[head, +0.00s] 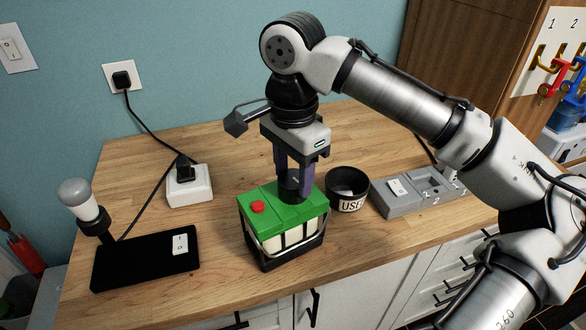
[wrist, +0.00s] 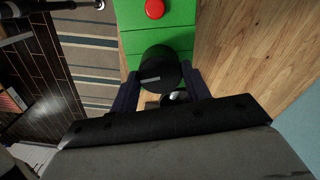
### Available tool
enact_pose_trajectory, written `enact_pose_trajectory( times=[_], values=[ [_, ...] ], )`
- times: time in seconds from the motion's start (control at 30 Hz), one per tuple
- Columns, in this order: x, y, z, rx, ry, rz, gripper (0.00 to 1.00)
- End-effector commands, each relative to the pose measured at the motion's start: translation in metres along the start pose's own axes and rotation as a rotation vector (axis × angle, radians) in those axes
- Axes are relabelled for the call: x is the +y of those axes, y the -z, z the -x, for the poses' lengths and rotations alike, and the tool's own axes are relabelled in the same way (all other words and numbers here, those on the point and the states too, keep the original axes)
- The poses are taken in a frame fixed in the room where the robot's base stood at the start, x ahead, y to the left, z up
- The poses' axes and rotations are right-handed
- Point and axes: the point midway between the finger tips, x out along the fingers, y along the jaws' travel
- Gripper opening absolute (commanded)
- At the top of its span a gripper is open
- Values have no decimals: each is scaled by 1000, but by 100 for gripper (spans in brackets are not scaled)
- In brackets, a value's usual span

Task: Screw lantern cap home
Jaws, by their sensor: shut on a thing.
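The lantern (head: 278,227) stands upright on the wooden counter, with a green top, pale side panels, a dark frame and a red button (head: 257,207) on top. Its round black cap (head: 291,188) sits at the right part of the green top. My gripper (head: 294,180) points down from above and is shut on the cap, with a purple finger on either side. In the wrist view the black cap (wrist: 160,68) shows between the fingers, with a light mark on its face. The green top (wrist: 160,35) lies beyond it. The cap's lower edge and thread are hidden.
A black bowl marked USED (head: 348,190) stands close right of the lantern. A grey tray (head: 420,190) with numbered recesses is further right. A black base (head: 145,258) with a bulb and a white plug box (head: 189,184) are left. Bare counter lies between.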

Motion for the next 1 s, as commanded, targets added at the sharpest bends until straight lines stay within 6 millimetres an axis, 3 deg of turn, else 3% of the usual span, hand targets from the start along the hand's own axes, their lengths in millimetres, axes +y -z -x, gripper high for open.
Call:
enact_pose_trajectory(
  times=[0.07,0.3,0.67,0.77,1.0],
  values=[
    [0,0,0,-1,-4,-42,16],
    [0,0,-1,-1,-3,-232,15],
    [0,0,-2,-1,-4,-264,15],
    [0,0,-1,-2,-4,-329,6],
    [0,0,-2,-1,-5,-506,5]
  ],
)
